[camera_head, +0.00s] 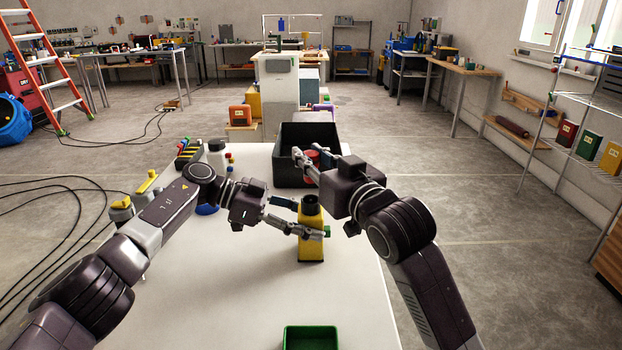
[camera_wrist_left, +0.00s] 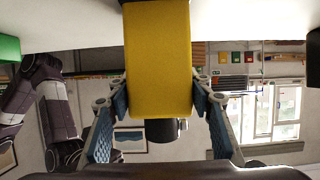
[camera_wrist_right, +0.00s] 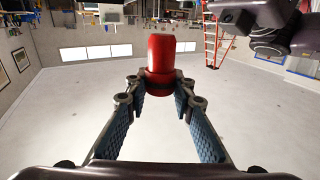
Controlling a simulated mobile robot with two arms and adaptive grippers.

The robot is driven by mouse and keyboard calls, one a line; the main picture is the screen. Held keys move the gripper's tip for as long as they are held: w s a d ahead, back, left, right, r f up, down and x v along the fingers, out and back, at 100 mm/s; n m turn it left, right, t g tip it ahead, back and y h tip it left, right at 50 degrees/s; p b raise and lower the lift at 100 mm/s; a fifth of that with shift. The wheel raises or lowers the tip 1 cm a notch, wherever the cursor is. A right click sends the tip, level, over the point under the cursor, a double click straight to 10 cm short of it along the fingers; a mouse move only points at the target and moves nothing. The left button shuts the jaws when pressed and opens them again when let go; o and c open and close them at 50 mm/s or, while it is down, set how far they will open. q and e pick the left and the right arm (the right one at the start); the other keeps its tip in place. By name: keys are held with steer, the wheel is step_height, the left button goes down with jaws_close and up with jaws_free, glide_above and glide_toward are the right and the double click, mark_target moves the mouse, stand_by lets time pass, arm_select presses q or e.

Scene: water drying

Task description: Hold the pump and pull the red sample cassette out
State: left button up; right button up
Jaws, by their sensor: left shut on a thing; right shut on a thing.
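The yellow pump (camera_head: 311,246) stands upright on the white table, with a dark round top. My left gripper (camera_head: 312,233) is shut on its body; in the left wrist view the yellow pump (camera_wrist_left: 158,60) sits between both blue-padded fingers (camera_wrist_left: 160,95). My right gripper (camera_head: 312,160) is shut on the red sample cassette (camera_head: 311,154), above and behind the pump, near the black bin. The cassette is apart from the pump.
A black bin (camera_head: 293,172) stands at the table's far end. A green tray (camera_head: 311,338) lies at the near edge. Bottles and small coloured items (camera_head: 217,150) stand at the left. The table's front left is clear.

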steer(key=shift+r, duration=1.3)
arm_select(q)
steer(key=o, duration=1.4)
steer(key=shift+c, duration=0.2)
